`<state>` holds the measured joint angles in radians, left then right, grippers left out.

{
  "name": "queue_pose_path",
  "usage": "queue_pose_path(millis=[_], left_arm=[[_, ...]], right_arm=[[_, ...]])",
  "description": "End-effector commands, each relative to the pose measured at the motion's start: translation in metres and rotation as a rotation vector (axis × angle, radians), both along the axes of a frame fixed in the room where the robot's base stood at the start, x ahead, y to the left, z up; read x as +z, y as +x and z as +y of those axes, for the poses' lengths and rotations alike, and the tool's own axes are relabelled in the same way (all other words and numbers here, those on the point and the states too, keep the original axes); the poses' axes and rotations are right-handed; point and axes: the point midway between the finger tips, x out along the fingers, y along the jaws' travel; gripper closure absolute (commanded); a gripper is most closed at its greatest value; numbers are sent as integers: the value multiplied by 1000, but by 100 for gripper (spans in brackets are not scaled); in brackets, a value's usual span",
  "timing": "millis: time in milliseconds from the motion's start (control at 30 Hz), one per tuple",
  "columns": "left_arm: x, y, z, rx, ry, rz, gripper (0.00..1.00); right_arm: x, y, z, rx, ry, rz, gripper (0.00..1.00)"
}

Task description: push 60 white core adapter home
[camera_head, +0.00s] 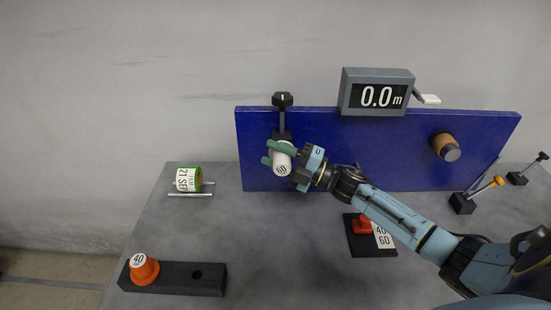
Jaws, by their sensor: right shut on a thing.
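The white core adapter marked 60 (282,169) is held at the left part of the blue board (345,160). It is just below a black knob-topped post (282,115) on the board's top edge. My right gripper (276,154) reaches in from the right, and its green fingers are shut on the adapter. I cannot tell how far the adapter is seated, as the fingers and its own body hide what lies behind it. My left gripper is not in view.
An orange 40 adapter (145,271) sits on a black block with an empty hole (196,275). A green-labelled block (188,180) lies at the table's left edge. A 40/60 card (382,235) is beneath my right arm. A 0.0 m display (377,93) tops the board; a brown roll (442,145) is at right.

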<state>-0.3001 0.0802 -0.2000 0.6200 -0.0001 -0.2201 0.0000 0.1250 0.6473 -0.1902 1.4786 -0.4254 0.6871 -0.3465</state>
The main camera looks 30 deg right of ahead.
Motion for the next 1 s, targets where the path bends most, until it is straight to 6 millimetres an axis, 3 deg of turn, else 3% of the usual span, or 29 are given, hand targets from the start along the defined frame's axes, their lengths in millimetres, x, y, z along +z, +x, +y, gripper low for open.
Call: queue_pose_path(millis=[500,533,700,1000], left_arm=[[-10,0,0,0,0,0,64],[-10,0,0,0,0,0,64],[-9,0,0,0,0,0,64],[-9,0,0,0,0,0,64]], right_arm=[[0,11,-7,0,-1,-2,90],[0,11,-7,1,0,-2,60],[1,11,-7,0,0,-1,38],[-1,10,-8,-1,-1,1,36]])
